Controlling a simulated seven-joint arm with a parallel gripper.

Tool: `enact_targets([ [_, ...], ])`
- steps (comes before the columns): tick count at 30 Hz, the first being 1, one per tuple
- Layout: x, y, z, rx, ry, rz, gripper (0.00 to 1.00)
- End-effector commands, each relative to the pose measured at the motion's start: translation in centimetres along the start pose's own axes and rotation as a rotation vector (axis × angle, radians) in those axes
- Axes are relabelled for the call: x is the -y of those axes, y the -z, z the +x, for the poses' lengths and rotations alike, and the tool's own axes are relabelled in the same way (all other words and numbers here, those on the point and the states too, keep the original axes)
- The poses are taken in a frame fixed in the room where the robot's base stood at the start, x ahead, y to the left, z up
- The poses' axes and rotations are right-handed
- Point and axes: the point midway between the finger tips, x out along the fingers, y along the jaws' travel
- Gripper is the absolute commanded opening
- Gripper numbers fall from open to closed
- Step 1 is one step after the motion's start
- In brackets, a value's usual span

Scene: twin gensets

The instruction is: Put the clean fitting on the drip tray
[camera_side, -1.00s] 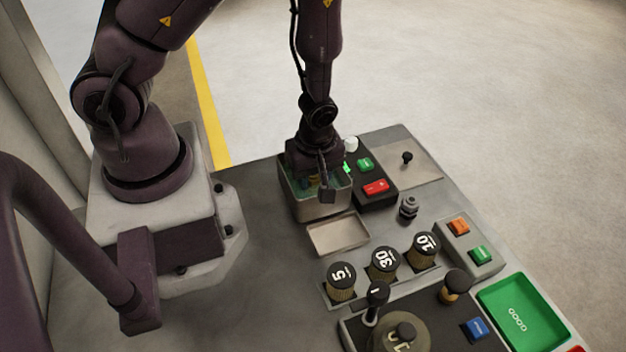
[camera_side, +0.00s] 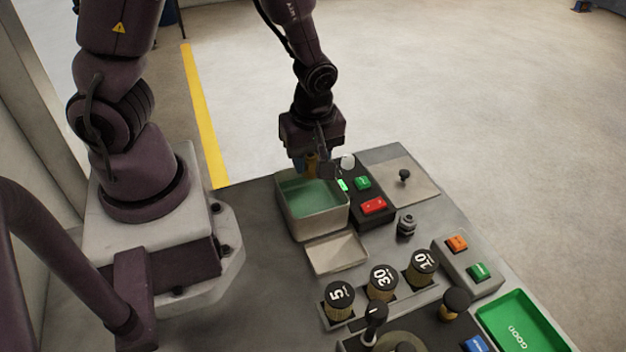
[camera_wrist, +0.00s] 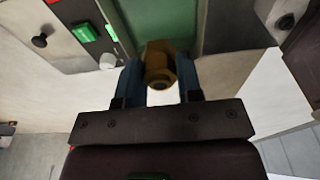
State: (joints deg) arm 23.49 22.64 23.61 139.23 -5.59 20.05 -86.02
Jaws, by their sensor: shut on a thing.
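My gripper (camera_side: 314,160) is shut on a brass-coloured fitting (camera_wrist: 159,66), which sits between the two blue fingers in the wrist view. In the side view the fitting (camera_side: 311,165) is small and partly hidden by the gripper. It is held just above the far part of a grey bath (camera_side: 320,222) with green liquid inside. The shallow, empty drip tray (camera_side: 337,253) lies directly in front of the bath.
A dark box with green and red buttons (camera_side: 373,206) stands right of the bath. A grey fitting-like part (camera_side: 406,225) stands on the bench. Weights marked 5, 30 and 10 (camera_side: 381,282) stand in front of the tray. A green GOOD tray (camera_side: 520,325) is at lower right.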

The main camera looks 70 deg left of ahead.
Motion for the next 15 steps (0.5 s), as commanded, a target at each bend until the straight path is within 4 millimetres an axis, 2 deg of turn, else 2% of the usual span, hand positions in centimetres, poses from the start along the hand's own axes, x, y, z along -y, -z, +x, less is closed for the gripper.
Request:
enact_targets([
  [4, 0.0, -2.2, -0.4, -0.006, 0.007, 0.09, 0.05],
  [8, -0.2, -6.6, 0.1, -0.012, 0.011, 0.168, 0.05],
  [12, -0.1, -10.5, 0.6, -0.009, 0.008, 0.135, 0.05],
  [15, -0.4, -11.4, 0.6, -0.002, 0.003, 0.063, 0.05],
])
